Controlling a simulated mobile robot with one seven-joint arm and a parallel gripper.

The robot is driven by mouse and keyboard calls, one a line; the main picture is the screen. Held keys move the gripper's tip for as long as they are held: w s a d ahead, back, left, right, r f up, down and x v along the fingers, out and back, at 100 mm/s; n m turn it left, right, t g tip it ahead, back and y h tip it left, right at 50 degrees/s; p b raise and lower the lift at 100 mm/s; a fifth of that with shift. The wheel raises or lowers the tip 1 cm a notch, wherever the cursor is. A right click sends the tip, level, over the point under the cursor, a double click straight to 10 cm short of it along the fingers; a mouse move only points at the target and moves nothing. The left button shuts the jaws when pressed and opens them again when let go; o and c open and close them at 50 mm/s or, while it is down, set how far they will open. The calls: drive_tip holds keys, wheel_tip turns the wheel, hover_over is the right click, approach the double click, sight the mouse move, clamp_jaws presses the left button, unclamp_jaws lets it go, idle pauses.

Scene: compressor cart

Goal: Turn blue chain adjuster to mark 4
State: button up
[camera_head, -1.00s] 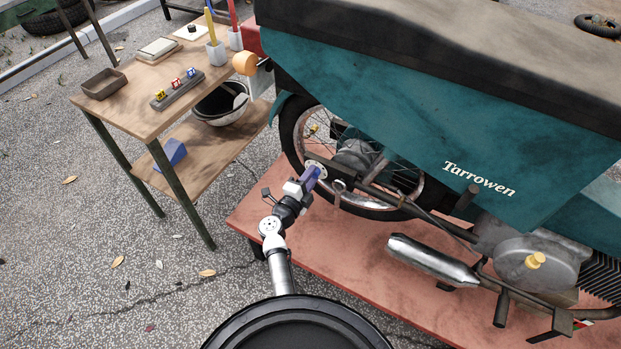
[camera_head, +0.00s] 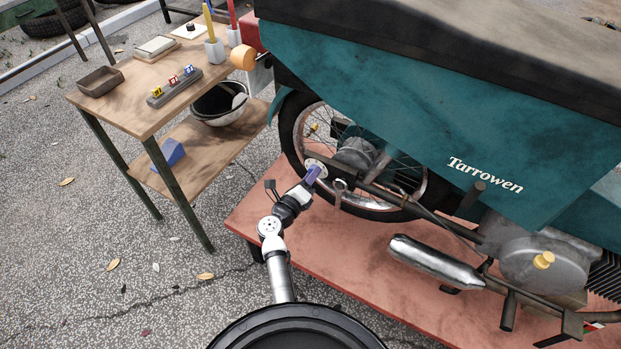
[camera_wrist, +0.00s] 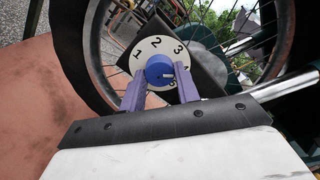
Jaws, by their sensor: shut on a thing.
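The blue chain adjuster (camera_wrist: 158,69) is a round knob at the centre of a white dial (camera_wrist: 150,48) in the wrist view. The numbers 1, 2 and 3 show along the dial's upper part; the lower right is partly hidden by a finger. A small pale mark shows on the knob's right side. My gripper (camera_wrist: 160,74) has its purple fingers on either side of the knob, shut on it. In the head view, my gripper (camera_head: 313,174) reaches the dial (camera_head: 316,166) beside the rear wheel; the knob is hidden there.
The teal-covered motorcycle (camera_head: 440,150) stands on a reddish platform (camera_head: 365,255). Its spoked wheel (camera_head: 292,135) and a silver exhaust (camera_head: 435,262) are close to the arm. A wooden table (camera_head: 135,103) with small items stands at left. Paved ground is open between.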

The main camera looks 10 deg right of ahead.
drive_tip(key=shift+f, duration=0.1)
idle(0.5)
drive_tip(key=o, duration=1)
drive_tip(key=shift+c, duration=0.2)
drive_tip(key=shift+s, duration=0.1)
drive_tip(key=b+v, duration=0.1)
drive_tip(key=v, duration=1.2)
drive_tip(key=shift+s+a, duration=0.3)
